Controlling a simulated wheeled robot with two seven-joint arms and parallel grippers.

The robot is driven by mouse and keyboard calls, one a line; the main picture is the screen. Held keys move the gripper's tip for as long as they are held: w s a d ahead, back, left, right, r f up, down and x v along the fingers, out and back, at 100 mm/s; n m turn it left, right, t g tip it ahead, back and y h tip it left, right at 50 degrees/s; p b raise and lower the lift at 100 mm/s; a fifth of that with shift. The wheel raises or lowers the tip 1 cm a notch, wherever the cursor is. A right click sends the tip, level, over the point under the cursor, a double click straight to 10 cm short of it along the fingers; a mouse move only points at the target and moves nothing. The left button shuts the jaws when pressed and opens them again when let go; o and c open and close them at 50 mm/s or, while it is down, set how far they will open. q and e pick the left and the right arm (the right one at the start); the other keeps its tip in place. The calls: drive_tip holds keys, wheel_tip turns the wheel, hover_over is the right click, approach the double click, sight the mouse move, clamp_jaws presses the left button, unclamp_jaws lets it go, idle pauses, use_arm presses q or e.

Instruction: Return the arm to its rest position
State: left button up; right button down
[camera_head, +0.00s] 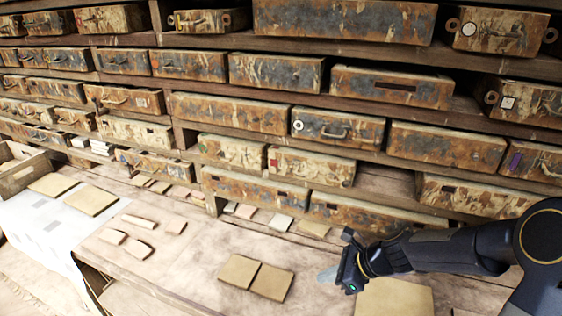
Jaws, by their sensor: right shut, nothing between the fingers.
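My right arm comes in from the right edge, low over the workbench (215,290). My right gripper (330,274) points left and is shut with nothing in it. It is just right of a pair of tan tiles (257,276) lying side by side on the bench. Another tan tile (393,299) lies below my right forearm, partly cut off by the bottom edge of the view. My left gripper does not show.
Shelves of rusty drawers (340,131) stand behind the bench. Two tan tiles (91,200) lie on a white sheet (40,225) at the left, by a wooden crate (22,167). Small tile pieces (137,247) lie mid-left. Bare bench lies left of the paired tiles.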

drive_tip(key=s+d+r+n+h, duration=0.2)
drive_tip(key=s+d+r+n, duration=0.1)
drive_tip(key=s+r+n, duration=0.85)
drive_tip(key=s+d+n+t+h, duration=0.1)
drive_tip(key=s+d+n+h, duration=0.1)
drive_tip(key=s+n, duration=0.7)
drive_tip(key=s, duration=0.4)
drive_tip(key=shift+d+n+t, duration=0.3)
drive_tip(key=shift+n+t, duration=0.05)
drive_tip(key=shift+t, duration=0.05)
drive_tip(key=shift+d+f, duration=0.1)
